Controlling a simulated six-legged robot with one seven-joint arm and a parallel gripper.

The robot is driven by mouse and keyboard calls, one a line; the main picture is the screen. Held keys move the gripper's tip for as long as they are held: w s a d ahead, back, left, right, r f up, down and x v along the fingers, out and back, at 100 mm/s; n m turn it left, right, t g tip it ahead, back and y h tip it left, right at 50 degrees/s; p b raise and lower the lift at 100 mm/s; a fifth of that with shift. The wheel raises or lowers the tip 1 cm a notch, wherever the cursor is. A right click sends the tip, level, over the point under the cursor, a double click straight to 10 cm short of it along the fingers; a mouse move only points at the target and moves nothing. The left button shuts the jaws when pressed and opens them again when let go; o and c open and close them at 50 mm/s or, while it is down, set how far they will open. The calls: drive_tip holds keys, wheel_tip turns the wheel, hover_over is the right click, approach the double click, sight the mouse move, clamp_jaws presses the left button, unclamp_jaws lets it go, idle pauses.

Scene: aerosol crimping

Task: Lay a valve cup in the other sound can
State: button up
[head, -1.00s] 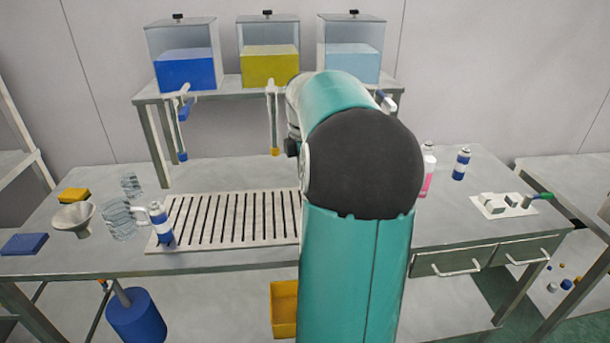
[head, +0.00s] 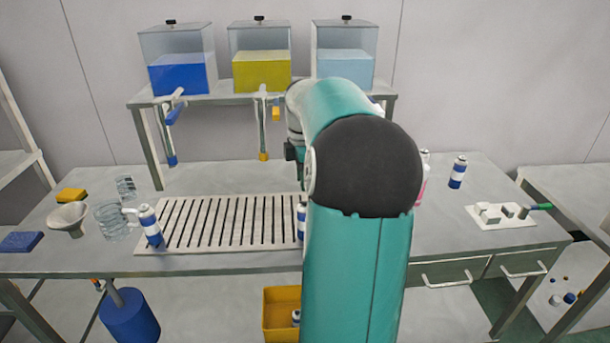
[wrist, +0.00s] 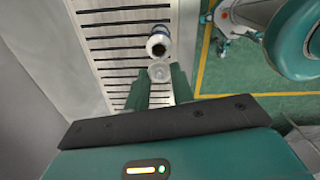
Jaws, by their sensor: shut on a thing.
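My gripper (wrist: 158,84) is shut on a small pale round piece, seemingly the valve cup (wrist: 159,72), between its fingertips in the wrist view. Just beyond it an open can (wrist: 158,42) with a dark mouth stands on the slotted rack. The cup appears close to the can, but I cannot tell whether they touch. In the head view my arm hides the gripper and the cup. A blue-and-white can (head: 301,222) shows partly at my arm's left edge. Another can (head: 150,226) stands at the rack's left end, and one (head: 457,172) stands at the back right.
The slotted rack (head: 220,246) lies along the table's front edge. Glass beakers (head: 110,220) and a funnel (head: 68,217) are at left. A white fixture (head: 500,222) is at right. A yellow bin (head: 280,317) with a can in it (head: 296,318) is below. Three tanks (head: 260,70) stand behind.

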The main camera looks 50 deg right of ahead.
drive_tip(key=shift+d+f, duration=0.25)
drive_tip(key=shift+f, duration=0.35)
drive_tip(key=shift+s+a+f, duration=0.1)
drive_tip(key=shift+f, duration=0.2)
drive_tip(key=shift+a+f, duration=0.1)
drive_tip(key=shift+f, duration=1.65)
drive_tip(key=o, duration=1.6)
